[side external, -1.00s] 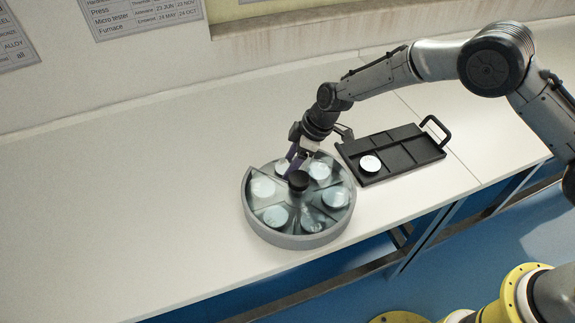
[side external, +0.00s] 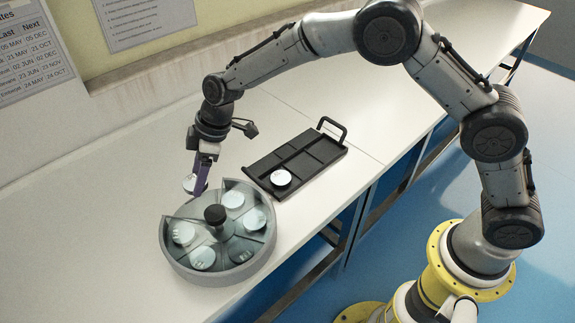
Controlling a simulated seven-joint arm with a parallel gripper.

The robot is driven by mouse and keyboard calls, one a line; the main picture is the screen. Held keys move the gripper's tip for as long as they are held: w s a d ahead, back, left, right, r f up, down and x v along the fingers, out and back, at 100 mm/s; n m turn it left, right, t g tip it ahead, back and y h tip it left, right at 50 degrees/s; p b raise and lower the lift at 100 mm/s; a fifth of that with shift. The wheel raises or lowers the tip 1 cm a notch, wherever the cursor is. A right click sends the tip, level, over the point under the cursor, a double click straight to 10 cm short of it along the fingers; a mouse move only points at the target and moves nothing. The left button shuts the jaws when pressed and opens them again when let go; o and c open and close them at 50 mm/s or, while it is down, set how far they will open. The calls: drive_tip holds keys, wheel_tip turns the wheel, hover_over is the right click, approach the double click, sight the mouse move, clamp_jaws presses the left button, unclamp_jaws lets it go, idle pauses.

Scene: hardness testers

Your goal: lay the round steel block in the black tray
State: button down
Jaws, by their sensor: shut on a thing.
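My gripper (side external: 201,181) has purple fingers and is shut on a round steel block (side external: 189,184), a bright disc at its left side, partly hidden by the fingers. It holds the block above the far left rim of the round grey carousel (side external: 172,263). The black tray (side external: 322,152) lies on the bench to the right of my gripper. It has low dividers, and a handle at its far end. Another round disc (side external: 281,177) lies in its near part.
The carousel has a black centre knob (side external: 215,214), a clear cover and several discs in its compartments. It stands close to the tray's near end. The bench (side external: 95,215) is bare to the left.

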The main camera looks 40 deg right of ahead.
drive_tip(key=s+d+r+m+t+h, duration=0.1)
drive_tip(key=s+d+m, duration=0.3)
drive_tip(key=s+d, duration=0.8)
drive_tip(key=s+d+r+m+t+h, duration=0.15)
drive_tip(key=s+d+m, duration=0.45)
drive_tip(key=d, duration=1)
drive_tip(key=n, duration=0.2)
hover_over(303, 165)
drive_tip(key=s, duration=0.2)
drive_tip(key=shift+g, duration=0.25)
drive_tip(key=f, duration=0.9)
drive_tip(key=shift+w+d, duration=0.25)
drive_tip(key=shift+d, duration=0.05)
drive_tip(key=shift+w+f, duration=0.15)
drive_tip(key=shift+f, duration=1.45)
drive_tip(key=shift+f, duration=0.15)
